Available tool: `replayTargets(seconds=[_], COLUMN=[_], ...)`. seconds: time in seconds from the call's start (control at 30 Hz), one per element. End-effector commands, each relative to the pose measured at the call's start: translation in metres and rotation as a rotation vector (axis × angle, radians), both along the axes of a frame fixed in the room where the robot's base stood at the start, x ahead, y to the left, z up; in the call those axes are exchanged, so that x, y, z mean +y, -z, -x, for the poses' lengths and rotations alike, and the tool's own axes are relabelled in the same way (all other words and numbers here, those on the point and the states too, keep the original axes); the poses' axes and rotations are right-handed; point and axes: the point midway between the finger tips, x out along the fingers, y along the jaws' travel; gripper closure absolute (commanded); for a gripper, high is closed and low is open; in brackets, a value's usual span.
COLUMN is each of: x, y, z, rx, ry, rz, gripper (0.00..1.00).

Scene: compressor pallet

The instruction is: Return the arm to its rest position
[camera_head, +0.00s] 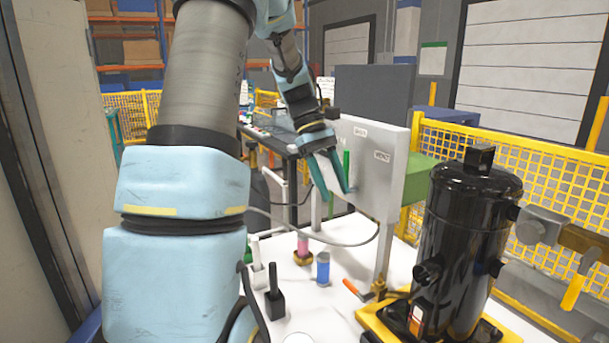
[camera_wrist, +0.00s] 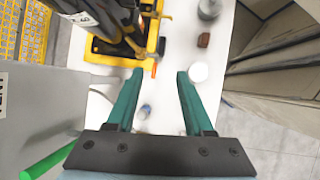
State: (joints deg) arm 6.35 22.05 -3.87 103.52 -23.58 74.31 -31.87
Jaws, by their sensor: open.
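My arm rises at the left of the head view and bends over toward the table. My gripper (camera_head: 336,172) hangs in the air in front of the grey panel (camera_head: 372,165), above the white table (camera_head: 335,262). In the wrist view its two green fingers (camera_wrist: 158,75) are spread apart with nothing between them, and the table lies below. A blue cylinder (camera_head: 323,268) stands on the table below my gripper, and it shows between the fingers in the wrist view (camera_wrist: 146,110).
A black compressor (camera_head: 465,240) stands on a yellow pallet (camera_head: 375,322) at the right. A green bar (camera_head: 346,165) is close beside my gripper. Small black and white holders (camera_head: 274,303) stand at the table's left. A yellow mesh fence (camera_head: 540,165) runs behind.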

Motion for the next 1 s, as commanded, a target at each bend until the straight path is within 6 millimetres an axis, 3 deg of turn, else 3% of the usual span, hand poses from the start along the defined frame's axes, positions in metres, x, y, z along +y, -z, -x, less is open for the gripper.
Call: replayTargets(seconds=[0.3,0.43,0.6,1.0], x=[0.089,0.113,0.126,0.127], y=[0.065,0.081,0.09,0.091], z=[0.068,0.094,0.112,0.114], rx=[-0.397,-0.526,-0.609,-0.622], ry=[0.334,0.497,0.614,0.63], rz=[-0.181,-0.23,-0.256,-0.26], gripper=[0.48,0.48,0.48,0.48])
